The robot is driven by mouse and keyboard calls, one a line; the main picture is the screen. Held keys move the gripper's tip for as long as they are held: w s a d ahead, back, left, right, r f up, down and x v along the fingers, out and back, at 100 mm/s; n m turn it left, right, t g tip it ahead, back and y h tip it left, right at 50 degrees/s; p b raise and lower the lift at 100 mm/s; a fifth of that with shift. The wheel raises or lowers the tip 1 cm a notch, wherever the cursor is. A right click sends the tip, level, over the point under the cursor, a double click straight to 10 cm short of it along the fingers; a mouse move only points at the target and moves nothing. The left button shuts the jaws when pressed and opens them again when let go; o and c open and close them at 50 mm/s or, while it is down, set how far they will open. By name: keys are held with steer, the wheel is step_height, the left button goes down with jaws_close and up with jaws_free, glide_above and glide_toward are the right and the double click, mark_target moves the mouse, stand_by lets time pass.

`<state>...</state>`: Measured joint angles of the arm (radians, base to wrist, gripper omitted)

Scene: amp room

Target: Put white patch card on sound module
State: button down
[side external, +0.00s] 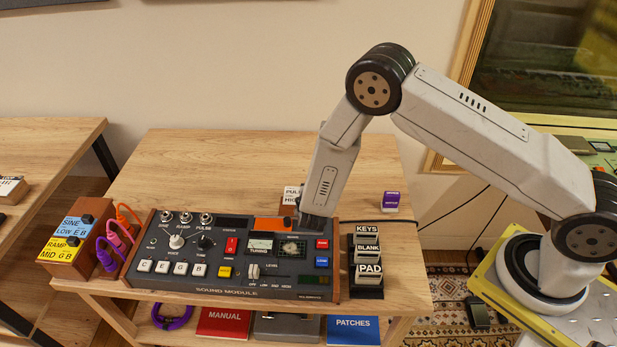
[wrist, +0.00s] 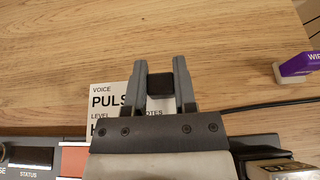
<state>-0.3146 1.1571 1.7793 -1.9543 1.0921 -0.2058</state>
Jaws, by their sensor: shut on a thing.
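The white patch card (side external: 291,194), printed PULSE and a partly hidden second line, is behind the sound module's back edge. It also shows in the wrist view (wrist: 108,101), where my gripper covers much of it. My gripper (wrist: 160,78) is shut on the card's black knob (wrist: 160,84), which sits between the two fingers. In the side view my gripper (side external: 314,217) points down by the module's back right corner, with its fingertips hidden. The sound module (side external: 150,283) is dark with wooden ends and has an orange-red panel (side external: 273,224) at its back. Whether the card touches the table is unclear.
A stand with KEYS, BLANK and PAD blocks (side external: 368,293) is right of the module. A purple-faced block (side external: 391,201) and a black cable lie behind it. Blue and yellow cards (side external: 68,240) sit on a wooden holder at left. The table (side external: 200,165) behind the module is mostly clear.

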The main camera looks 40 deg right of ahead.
steer(key=shift+w+f, duration=0.35)
steer(key=shift+f, duration=0.1)
steer(key=shift+w+f, duration=0.25)
steer(key=shift+f, duration=1.55)
steer(key=shift+f, duration=0.15)
steer(key=shift+c, duration=2.1)
jaws_free()
